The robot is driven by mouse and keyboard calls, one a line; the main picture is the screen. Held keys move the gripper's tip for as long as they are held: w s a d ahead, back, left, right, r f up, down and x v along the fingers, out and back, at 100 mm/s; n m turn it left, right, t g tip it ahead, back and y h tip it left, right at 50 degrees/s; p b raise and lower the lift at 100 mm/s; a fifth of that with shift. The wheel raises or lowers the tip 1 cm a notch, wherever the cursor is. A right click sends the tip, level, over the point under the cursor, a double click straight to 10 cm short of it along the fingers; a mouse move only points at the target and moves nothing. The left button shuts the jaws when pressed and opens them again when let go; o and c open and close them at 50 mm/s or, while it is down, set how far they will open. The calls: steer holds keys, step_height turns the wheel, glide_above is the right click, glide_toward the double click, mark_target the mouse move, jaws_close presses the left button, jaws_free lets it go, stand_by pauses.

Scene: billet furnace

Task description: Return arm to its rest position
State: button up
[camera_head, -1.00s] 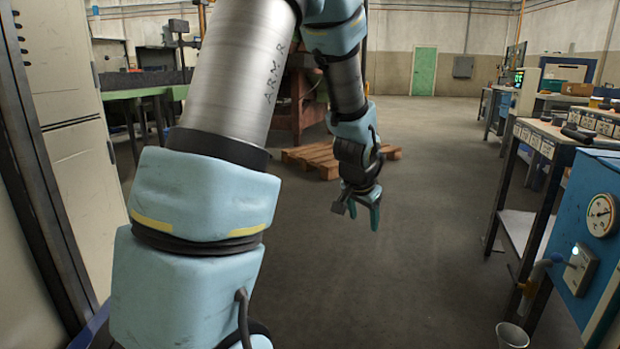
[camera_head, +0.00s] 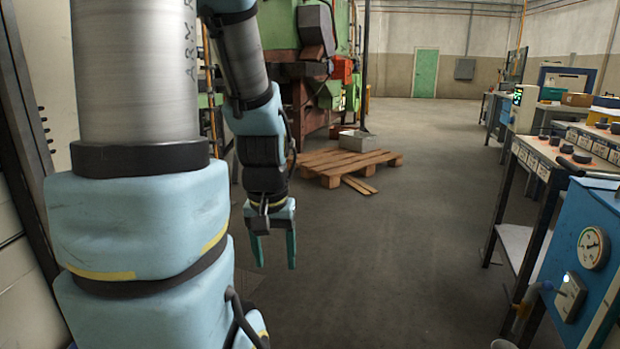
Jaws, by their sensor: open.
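My gripper (camera_head: 274,262) hangs at the end of my arm, left of the picture's middle, with its two teal fingers pointing down. The fingers stand apart with nothing between them. It hangs over bare floor, clear of other things. My arm (camera_head: 145,210) fills the left of the head view, with its light blue joint covers and a grey metal link marked with lettering.
A wooden pallet (camera_head: 345,163) with a metal box (camera_head: 357,140) lies behind my gripper. A green and red machine (camera_head: 310,80) stands beyond it. A workbench (camera_head: 540,160) and a blue panel with a gauge (camera_head: 585,245) line the right. The middle floor (camera_head: 410,220) is free.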

step_height(320, 180, up, 19)
steer(key=p, duration=1.6)
steer(key=shift+f, duration=0.15)
steer(key=shift+d, duration=0.15)
